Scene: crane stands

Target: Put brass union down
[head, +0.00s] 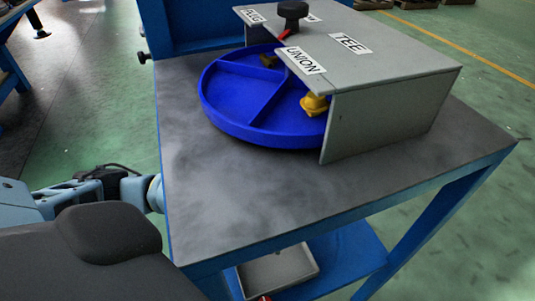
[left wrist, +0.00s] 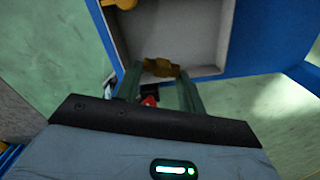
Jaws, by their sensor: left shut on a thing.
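In the left wrist view my left gripper (left wrist: 160,76) is shut on a small brass union (left wrist: 161,68). The union is between the fingertips, seen over a grey tray (left wrist: 205,40); I cannot tell whether it touches the tray. Another brass piece (left wrist: 122,3) shows at the top edge. In the head view the grey tray (head: 295,262) is on the lower shelf, partly hidden by the tabletop. My left arm reaches in from the left beside the table; its gripper is hidden there. My right gripper is in neither view.
A blue round divided tray (head: 225,120) stands on the table (head: 230,200), partly under a grey cover (head: 395,110) labelled UNION and TEE. A yellow brass fitting (head: 314,104) is in the tray. A black knob (head: 293,12) stands above the cover. The front tabletop is clear.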

